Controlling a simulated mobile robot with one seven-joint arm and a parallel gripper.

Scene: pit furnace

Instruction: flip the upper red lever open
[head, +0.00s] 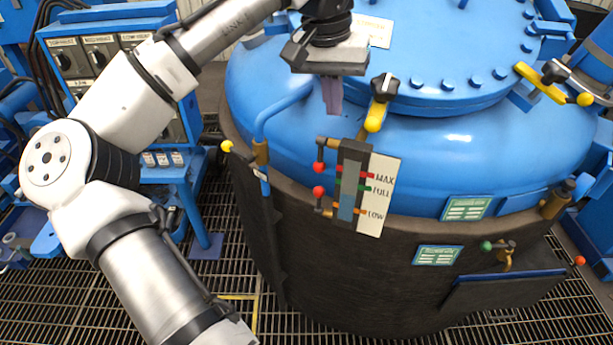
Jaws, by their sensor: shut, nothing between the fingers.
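The upper red lever (319,167) is a small red ball on a short stem, at the left of the top end of the level gauge (349,185). The lower red lever (318,193) sits just below it, at the left of the gauge's lower end. My gripper (332,110) points down with its fingers shut and empty. In the picture it is above the upper red lever, in front of the blue tank, and apart from the lever. Whether the lever stands open or closed I cannot tell.
The gauge's white plate (378,196) reads MAX, FULL and LOW. A yellow handle with a black knob (380,100) is close right of my gripper. A blue pipe (272,112) curves at the left. The blue control cabinet (110,70) stands behind my arm.

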